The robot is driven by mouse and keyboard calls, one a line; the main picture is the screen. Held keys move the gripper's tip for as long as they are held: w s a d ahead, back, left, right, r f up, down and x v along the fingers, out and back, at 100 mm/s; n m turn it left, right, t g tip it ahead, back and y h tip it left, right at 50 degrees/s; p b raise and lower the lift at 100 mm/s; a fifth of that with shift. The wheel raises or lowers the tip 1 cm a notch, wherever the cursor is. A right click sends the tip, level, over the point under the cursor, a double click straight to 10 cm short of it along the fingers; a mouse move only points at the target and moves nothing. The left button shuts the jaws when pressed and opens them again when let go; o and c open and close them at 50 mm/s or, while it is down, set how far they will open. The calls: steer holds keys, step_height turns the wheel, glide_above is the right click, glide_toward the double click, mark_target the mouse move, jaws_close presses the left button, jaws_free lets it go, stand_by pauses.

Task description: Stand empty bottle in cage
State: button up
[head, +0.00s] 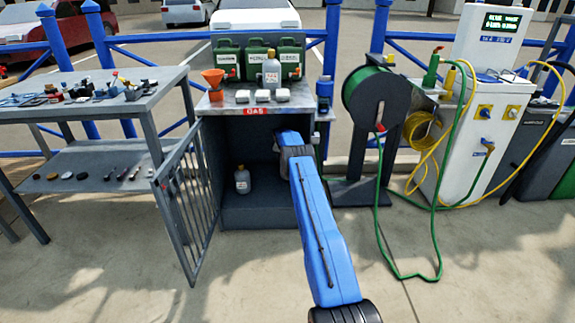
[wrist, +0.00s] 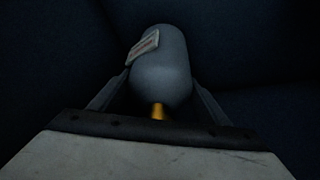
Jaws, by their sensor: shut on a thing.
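In the wrist view my gripper (wrist: 160,98) is shut on a grey bottle (wrist: 160,62), one finger on each side of its body. The bottle has a pale label and a yellow neck that points back toward my gripper. Dark surfaces surround it; whether its base touches the floor I cannot tell. In the head view the cage (head: 240,217) is a dark cabinet with a red sign, and my blue arm reaches into its right side, hiding my gripper and the held bottle. A second grey bottle (head: 242,180) stands upright inside, left of my arm.
The barred cage door (head: 186,205) hangs open to the left. Green cans (head: 228,62), an orange funnel (head: 213,80) and another grey bottle (head: 271,72) stand on top. A hose reel (head: 378,105) is close on the right, and a cluttered workbench (head: 150,100) stands left.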

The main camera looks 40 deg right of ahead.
steer(key=shift+f, duration=0.4)
steer(key=o, duration=1.7)
steer(key=shift+f, duration=0.2)
steer(key=shift+o, duration=0.2)
steer(key=shift+r, duration=0.15)
steer(key=shift+v, duration=3.75)
steer(key=shift+a, duration=0.1)
